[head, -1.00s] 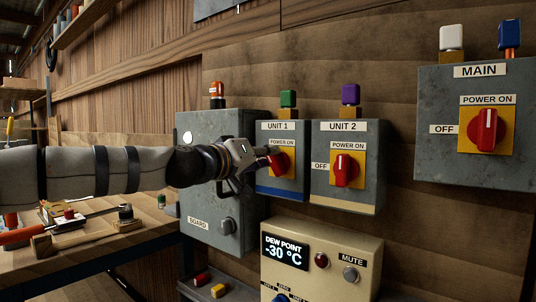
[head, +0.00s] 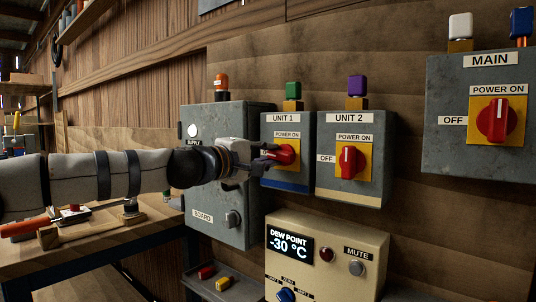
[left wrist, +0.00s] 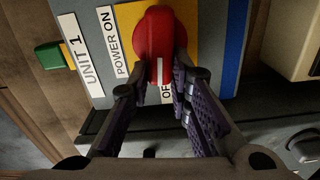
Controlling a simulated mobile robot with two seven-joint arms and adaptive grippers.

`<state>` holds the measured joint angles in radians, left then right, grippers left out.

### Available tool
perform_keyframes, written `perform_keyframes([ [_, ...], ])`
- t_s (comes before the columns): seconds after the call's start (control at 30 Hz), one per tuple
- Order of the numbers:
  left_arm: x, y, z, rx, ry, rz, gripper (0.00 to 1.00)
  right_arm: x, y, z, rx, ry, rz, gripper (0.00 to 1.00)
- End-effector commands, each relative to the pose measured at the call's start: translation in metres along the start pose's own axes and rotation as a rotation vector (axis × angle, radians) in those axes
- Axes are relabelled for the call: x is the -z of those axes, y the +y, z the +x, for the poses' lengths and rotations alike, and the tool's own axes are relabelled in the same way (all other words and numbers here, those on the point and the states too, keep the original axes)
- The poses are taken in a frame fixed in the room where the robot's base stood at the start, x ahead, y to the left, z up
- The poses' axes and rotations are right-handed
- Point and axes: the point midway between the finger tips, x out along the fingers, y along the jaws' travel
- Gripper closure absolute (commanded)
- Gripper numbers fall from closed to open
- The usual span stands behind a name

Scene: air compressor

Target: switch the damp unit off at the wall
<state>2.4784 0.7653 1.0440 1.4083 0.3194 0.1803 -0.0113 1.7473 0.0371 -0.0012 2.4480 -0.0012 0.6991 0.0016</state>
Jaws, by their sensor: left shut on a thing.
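The UNIT 1 box (head: 286,177) hangs on the wall with a red knob (head: 287,154) on a yellow plate. My left gripper (head: 268,157) is at this knob, its fingers shut on either side of it. In the left wrist view the fingers (left wrist: 158,85) flank the red knob (left wrist: 153,35), whose white mark points towards the partly hidden OFF label (left wrist: 166,93). The UNIT 2 box (head: 352,188) is to the right; its red knob (head: 347,161) stands upright, towards POWER ON. A cream panel (head: 345,240) below reads dew point -30 °C. My right gripper is out of view.
The MAIN box (head: 460,152), with its red knob (head: 496,120) upright, hangs far right. A grey BOARD box (head: 235,228) is behind my left gripper. Coloured tags top the boxes. A workbench (head: 100,250) with tools stands lower left.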

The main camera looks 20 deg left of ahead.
Motion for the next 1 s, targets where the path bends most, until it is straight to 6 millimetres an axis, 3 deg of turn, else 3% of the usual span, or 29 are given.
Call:
perform_keyframes([
  [0.3,-0.0015,-0.0040,0.0003,0.002,-0.003,-0.110,1.00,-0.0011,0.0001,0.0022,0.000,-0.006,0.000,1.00],
  [0.87,-0.0016,-0.0042,0.0002,0.002,-0.003,-0.135,1.00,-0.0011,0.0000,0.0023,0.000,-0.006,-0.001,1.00],
  [0.9,-0.0016,-0.0042,0.0002,0.002,-0.003,-0.134,0.73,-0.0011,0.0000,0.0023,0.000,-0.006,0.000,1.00],
  [0.97,-0.0014,-0.0041,0.0002,0.002,-0.003,-0.134,0.62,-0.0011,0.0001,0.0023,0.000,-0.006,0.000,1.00],
  [1.0,-0.0013,-0.0040,0.0002,0.002,-0.002,-0.133,0.62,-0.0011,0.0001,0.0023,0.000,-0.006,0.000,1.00],
])
